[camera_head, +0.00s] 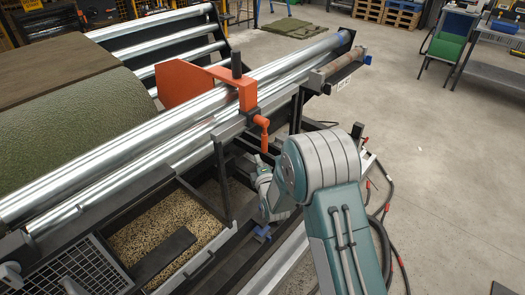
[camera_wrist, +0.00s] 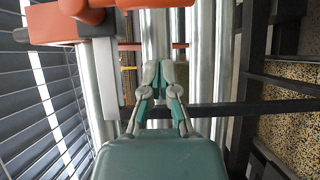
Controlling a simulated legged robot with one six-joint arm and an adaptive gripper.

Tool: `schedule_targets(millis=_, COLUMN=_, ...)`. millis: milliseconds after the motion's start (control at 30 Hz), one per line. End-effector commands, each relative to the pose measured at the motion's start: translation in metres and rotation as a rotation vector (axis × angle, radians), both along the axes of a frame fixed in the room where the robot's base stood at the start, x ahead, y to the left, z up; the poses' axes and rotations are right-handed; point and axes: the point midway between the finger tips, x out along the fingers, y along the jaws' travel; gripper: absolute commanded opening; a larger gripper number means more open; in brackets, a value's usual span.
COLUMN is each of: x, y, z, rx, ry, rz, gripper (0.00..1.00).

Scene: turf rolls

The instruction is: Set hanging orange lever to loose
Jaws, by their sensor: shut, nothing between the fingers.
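The orange lever (camera_head: 263,133) hangs down from an orange clamp (camera_head: 248,95) on the metal rollers in the head view. A black knob stands on top of the clamp, and a large orange plate (camera_head: 185,83) reaches left from it. In the wrist view, orange parts (camera_wrist: 50,24) fill the top left corner; I cannot tell which of them is the lever. My gripper (camera_wrist: 159,72) is shut and empty, with its fingertips together in front of the rollers. The orange parts are up and left of it, apart from the fingers.
Long shiny rollers (camera_head: 110,158) cross the machine, with a green turf roll (camera_head: 75,130) behind them. A bin of granules (camera_head: 165,228) and dark frame bars lie below. Black cables (camera_head: 388,195) run on the floor at right. Open concrete floor lies beyond.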

Motion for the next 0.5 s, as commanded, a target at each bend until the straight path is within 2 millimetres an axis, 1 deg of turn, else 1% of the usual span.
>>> schedule_targets(millis=33, x=0.009, y=0.003, z=-0.001, rx=0.000, ry=0.000, rz=0.000, gripper=0.00)
schedule_targets(millis=100, x=0.020, y=0.007, z=0.000, rx=0.000, ry=-0.001, rz=0.000, gripper=0.00)
schedule_targets(millis=233, x=0.038, y=-0.006, z=-0.001, rx=-0.001, ry=0.000, rz=-0.002, gripper=0.00)
schedule_targets(millis=333, x=0.047, y=-0.010, z=0.000, rx=0.000, ry=0.000, rz=-0.002, gripper=0.00)
schedule_targets(millis=500, x=0.053, y=-0.013, z=-0.001, rx=-0.001, ry=0.002, rz=0.000, gripper=0.00)
